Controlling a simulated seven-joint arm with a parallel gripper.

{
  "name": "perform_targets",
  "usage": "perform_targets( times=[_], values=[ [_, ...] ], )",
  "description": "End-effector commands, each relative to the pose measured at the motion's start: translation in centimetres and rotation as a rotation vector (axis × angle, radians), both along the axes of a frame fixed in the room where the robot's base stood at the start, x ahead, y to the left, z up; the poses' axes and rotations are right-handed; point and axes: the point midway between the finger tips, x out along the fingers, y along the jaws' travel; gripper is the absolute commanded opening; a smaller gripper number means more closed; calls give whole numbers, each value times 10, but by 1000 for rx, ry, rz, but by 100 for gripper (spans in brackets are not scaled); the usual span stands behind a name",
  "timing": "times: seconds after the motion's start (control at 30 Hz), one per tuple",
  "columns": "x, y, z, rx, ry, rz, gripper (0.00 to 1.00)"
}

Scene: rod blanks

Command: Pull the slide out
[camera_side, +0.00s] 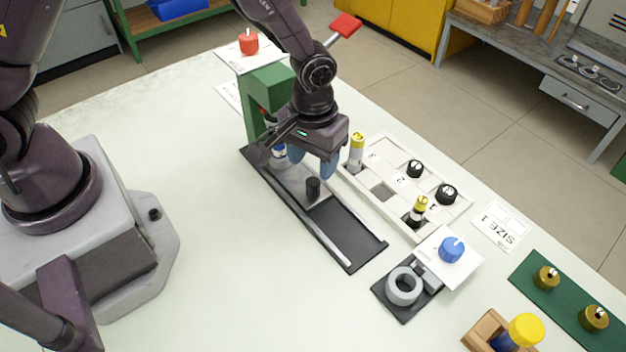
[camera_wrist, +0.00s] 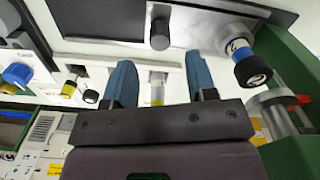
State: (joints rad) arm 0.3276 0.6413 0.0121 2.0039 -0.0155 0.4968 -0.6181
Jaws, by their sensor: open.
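The slide (camera_side: 322,199) is a light metal plate with an upright black knob (camera_side: 313,187), lying on a dark rail base (camera_side: 345,232). Its rear part is at the green press (camera_side: 252,122). A rod with a blue band (camera_side: 279,154) stands at the press end; in the wrist view the rod (camera_wrist: 240,50) shows a black end. My gripper (camera_side: 313,160) is open, with blue fingers, above the rail just behind the knob. In the wrist view the knob (camera_wrist: 160,34) lies beyond the fingertips, centred between them. Nothing is held.
A pale numbered tray (camera_side: 395,190) stands right of the rail, with a yellow-topped rod (camera_side: 356,150) close to my fingers and another rod (camera_side: 419,209). The press has a red-handled lever (camera_side: 346,26). A grey ring fixture (camera_side: 404,286) sits beyond the rail's front end. The table left of the rail is clear.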

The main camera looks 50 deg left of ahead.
Motion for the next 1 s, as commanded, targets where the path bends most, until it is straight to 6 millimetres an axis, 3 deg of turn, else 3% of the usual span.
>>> perform_targets(
  times=[0.1,0.3,0.73,0.97,1.0],
  values=[
    [-1,0,-26,1,4,0,52],
    [0,0,-53,0,1,1,52],
    [1,0,-63,-1,-3,1,52],
    [1,0,-63,0,-2,1,1],
    [1,0,-63,0,-2,1,0]
  ],
)
